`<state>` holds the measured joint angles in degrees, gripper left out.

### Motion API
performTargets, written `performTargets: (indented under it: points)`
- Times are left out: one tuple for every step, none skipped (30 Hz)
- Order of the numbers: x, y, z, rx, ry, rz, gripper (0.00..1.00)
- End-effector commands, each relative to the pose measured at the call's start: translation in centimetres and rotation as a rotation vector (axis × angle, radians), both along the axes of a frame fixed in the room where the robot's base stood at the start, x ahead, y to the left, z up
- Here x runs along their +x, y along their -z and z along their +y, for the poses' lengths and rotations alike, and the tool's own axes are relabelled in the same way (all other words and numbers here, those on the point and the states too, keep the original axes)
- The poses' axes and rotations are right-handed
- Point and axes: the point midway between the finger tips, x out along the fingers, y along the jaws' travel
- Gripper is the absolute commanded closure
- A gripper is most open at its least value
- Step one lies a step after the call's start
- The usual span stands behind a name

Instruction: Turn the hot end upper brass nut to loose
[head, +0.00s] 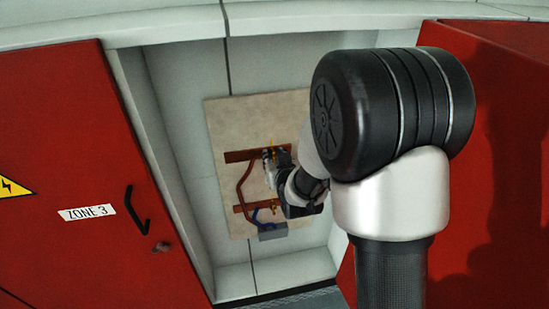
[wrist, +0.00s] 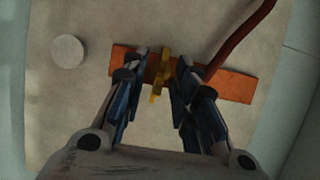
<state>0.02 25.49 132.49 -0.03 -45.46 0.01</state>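The brass nut (wrist: 157,80) sits on an orange-brown bar (wrist: 236,86) in the wrist view, between my fingers. My gripper (wrist: 163,63) is open, with one finger on each side of the nut. A narrow gap shows on both sides, so neither finger visibly presses on it. In the head view my gripper (head: 269,168) is at the upper bar (head: 240,156) on the beige board (head: 226,120). My arm and gripper hide most of the upper fitting there. I cannot tell how far the nut is turned.
A red-brown pipe (head: 241,183) joins the upper bar to a lower bar (head: 240,208). A blue pipe (head: 254,215) and grey box (head: 272,231) are below. A round pale disc (wrist: 67,49) lies left on the board. A red door (head: 75,150) stands left of the recess.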

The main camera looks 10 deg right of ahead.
Motion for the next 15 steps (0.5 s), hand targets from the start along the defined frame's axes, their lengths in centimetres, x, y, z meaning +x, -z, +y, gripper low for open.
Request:
performTargets:
  points:
    - [0.04, -0.01, 0.00, 0.000, 0.000, 0.000, 0.73]
    - [0.04, -0.02, 0.00, 0.000, 0.000, 0.000, 0.73]
    - [0.03, -0.03, 0.00, 0.000, 0.000, 0.000, 0.73]
    - [0.02, -0.03, 0.00, 0.000, 0.000, 0.000, 0.73]
    - [0.02, -0.03, 0.00, 0.000, 0.000, 0.000, 0.73]
    - [0.02, -0.03, 0.00, 0.000, 0.000, 0.000, 0.74]
    - [0.02, -0.04, 0.00, 0.000, 0.000, 0.000, 0.76]
    - [0.02, -0.04, 0.00, 0.000, 0.000, 0.000, 0.78]
    - [0.02, -0.04, 0.00, 0.000, 0.000, 0.000, 0.81]
    - [0.02, -0.04, 0.00, 0.000, 0.000, 0.000, 0.83]
    - [0.01, -0.04, 0.00, 0.000, 0.000, 0.000, 0.85]
    - [0.01, -0.04, 0.00, 0.000, 0.000, 0.000, 0.87]
    - [0.01, -0.04, 0.00, 0.000, 0.000, 0.000, 0.89]
    - [0.01, -0.04, 0.00, 0.000, 0.000, 0.000, 0.91]
    - [0.01, -0.04, 0.00, 0.000, 0.000, 0.000, 0.94]
